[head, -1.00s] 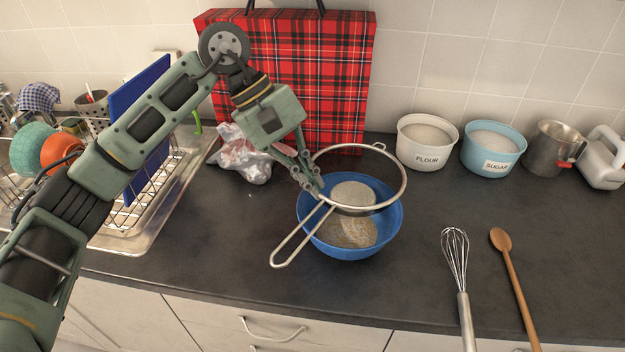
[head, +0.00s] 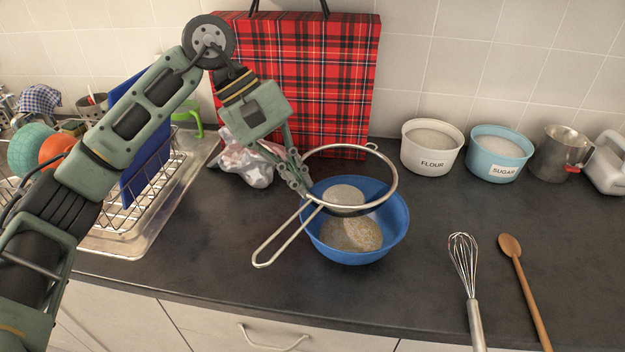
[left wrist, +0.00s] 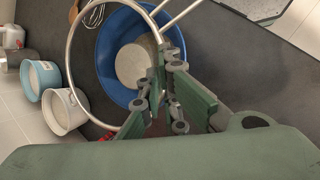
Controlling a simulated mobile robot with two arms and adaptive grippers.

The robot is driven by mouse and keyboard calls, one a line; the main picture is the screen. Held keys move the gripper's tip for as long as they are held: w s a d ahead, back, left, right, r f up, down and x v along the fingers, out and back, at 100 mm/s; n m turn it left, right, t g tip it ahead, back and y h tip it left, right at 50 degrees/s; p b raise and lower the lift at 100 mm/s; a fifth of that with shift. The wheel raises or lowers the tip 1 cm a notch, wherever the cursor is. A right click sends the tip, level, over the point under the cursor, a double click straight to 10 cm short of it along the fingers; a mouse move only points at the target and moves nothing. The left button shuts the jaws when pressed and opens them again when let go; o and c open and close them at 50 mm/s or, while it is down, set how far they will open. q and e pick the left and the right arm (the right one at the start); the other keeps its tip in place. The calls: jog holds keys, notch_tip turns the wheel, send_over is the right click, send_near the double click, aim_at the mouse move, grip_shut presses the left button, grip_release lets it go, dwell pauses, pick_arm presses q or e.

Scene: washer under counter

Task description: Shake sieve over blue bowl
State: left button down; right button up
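The sieve (head: 390,200) has a wire rim and a long wire handle (head: 285,238) toward the lower left. It is above the blue bowl (head: 392,238), its rim reaching past the bowl's back-left side. My left gripper (head: 302,182) is shut on the sieve where rim and handle meet. In the left wrist view, my left gripper's fingers (left wrist: 165,88) are at the sieve rim (left wrist: 70,62), with the blue bowl (left wrist: 106,62) behind. A pale round patch and a brownish patch show within the bowl's outline; I cannot tell which lies in the sieve. My right gripper is not in view.
A flour tub (head: 432,158), sugar tub (head: 495,165) and metal cup (head: 555,152) stand at the back right. A whisk (head: 468,275) and wooden spoon (head: 522,280) lie at front right. A tartan bag (head: 330,80) stands behind the bowl; a dish rack (head: 150,175) is left.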

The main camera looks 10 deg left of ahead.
pick_arm(q)
jog(key=d, duration=0.4)
jog(key=shift+d, duration=0.15)
jog(key=a+b, duration=0.1)
jog(key=a, duration=0.3)
jog(key=shift+a, duration=0.15)
jog(key=d, duration=0.4)
jog(key=shift+d, duration=0.2)
jog(key=a+b, duration=0.2)
jog(key=a, duration=0.3)
jog(key=d, duration=0.5)
jog(key=shift+p, duration=0.3)
jog(key=shift+a, duration=1.25)
jog(key=shift+d+r, duration=0.2)
jog(key=shift+r, duration=0.15)
jog(key=shift+a+r+p, duration=0.1)
jog(key=shift+r+p, duration=1)
jog(key=shift+r, duration=0.6)
